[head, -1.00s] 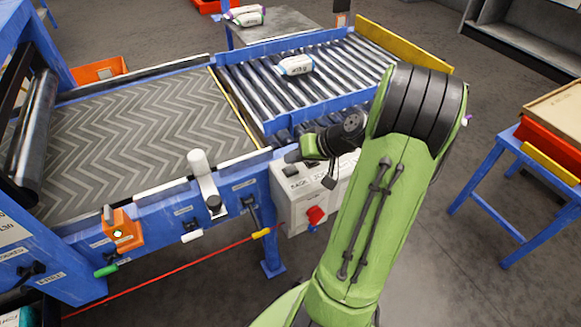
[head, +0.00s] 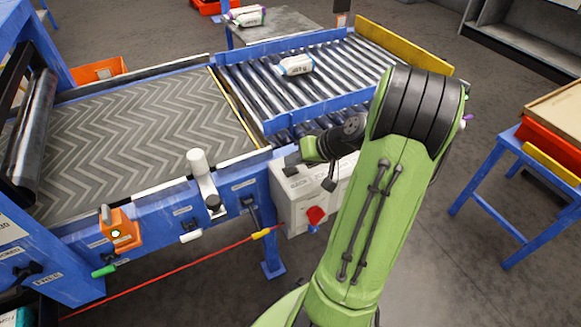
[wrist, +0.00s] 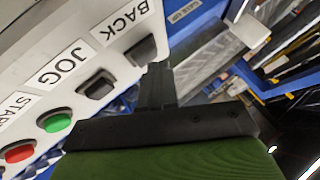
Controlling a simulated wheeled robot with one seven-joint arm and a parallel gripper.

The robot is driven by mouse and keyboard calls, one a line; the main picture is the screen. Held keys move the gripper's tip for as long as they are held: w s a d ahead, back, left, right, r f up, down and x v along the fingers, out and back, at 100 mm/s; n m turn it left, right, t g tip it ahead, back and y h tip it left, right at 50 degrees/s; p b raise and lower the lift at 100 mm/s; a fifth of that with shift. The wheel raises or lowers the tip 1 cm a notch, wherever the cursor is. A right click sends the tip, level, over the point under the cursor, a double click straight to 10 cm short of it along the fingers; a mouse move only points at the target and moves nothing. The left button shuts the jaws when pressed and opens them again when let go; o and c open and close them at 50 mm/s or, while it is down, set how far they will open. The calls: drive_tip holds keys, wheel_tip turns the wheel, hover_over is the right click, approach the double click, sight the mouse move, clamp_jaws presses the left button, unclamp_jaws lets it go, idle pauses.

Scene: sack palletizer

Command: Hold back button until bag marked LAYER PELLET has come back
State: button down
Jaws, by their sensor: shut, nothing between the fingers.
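The control box (head: 292,206) stands at the conveyor's near side, under my gripper. In the wrist view the black BACK button (wrist: 140,49) sits under its BACK label. My gripper (wrist: 158,75) is shut and empty, its tip at the right edge of that button. I cannot tell whether the button is pressed in. The fingers are partly hidden by my arm in the head view. A white bag with a blue end (head: 295,65) lies on the roller conveyor (head: 335,72). Its print is too small to read, so I cannot tell whether it says LAYER PELLET.
The black JOG button (wrist: 97,85), a green button (wrist: 55,121) and a red button (wrist: 18,153) line up beside BACK. A red knob (head: 316,215) projects from the box. The zigzag belt (head: 130,135) is empty. More bags (head: 247,16) lie on a back table.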

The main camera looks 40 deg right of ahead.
sight(294, 168)
drive_tip(key=shift+f+b, duration=0.3)
drive_tip(key=shift+f, duration=0.1)
idle(3.6)
drive_tip(key=shift+r+p, duration=0.85)
drive_tip(key=shift+r, duration=0.1)
wheel_tip(294, 168, up, 5)
drive_tip(key=p, duration=0.4)
drive_tip(key=shift+r, duration=0.1)
